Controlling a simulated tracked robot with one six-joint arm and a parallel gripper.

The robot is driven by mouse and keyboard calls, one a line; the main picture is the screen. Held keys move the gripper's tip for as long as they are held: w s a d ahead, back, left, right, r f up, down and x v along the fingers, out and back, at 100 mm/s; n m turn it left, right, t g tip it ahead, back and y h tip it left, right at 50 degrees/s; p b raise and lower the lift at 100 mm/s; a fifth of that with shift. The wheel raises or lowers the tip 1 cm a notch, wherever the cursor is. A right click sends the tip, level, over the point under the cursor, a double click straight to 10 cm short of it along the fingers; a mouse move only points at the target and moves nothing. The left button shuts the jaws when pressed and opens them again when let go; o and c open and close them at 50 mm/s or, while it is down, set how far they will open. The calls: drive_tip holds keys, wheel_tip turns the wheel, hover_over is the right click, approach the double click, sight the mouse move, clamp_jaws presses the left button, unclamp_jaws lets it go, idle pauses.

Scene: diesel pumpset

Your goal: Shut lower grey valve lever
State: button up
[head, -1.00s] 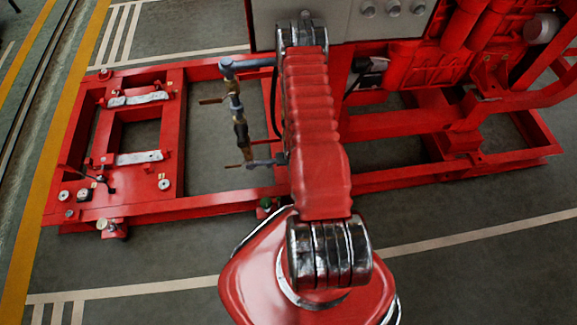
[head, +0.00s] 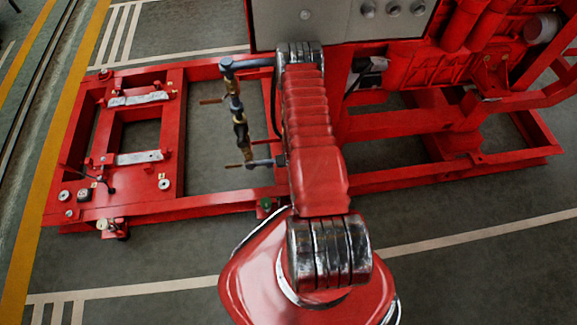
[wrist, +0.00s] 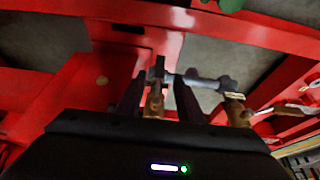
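In the wrist view my gripper (wrist: 158,98) has two dark fingers standing apart. A brown-brass fitting (wrist: 155,101) with a dark upright piece shows between them; I cannot tell whether either finger touches it. A grey pipe (wrist: 205,82) runs right from there to an elbow and a brass valve body (wrist: 238,110). In the head view the grey pipe run (head: 262,163) stands left of my arm, with an upper brown lever (head: 211,101) and a lower brown lever (head: 234,166). My arm hides the gripper there. Which piece is the lower grey lever is unclear.
The red skid frame (head: 200,205) surrounds the pipework. A grey control panel (head: 345,22) stands behind my arm, and red engine parts (head: 430,65) are at right. A green part (head: 265,204) sits by the near rail. Floor is open in front.

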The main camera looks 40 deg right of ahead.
drive_tip(key=shift+x, duration=3.65)
clamp_jaws()
drive_tip(key=shift+w, duration=0.1)
drive_tip(key=shift+a, duration=0.2)
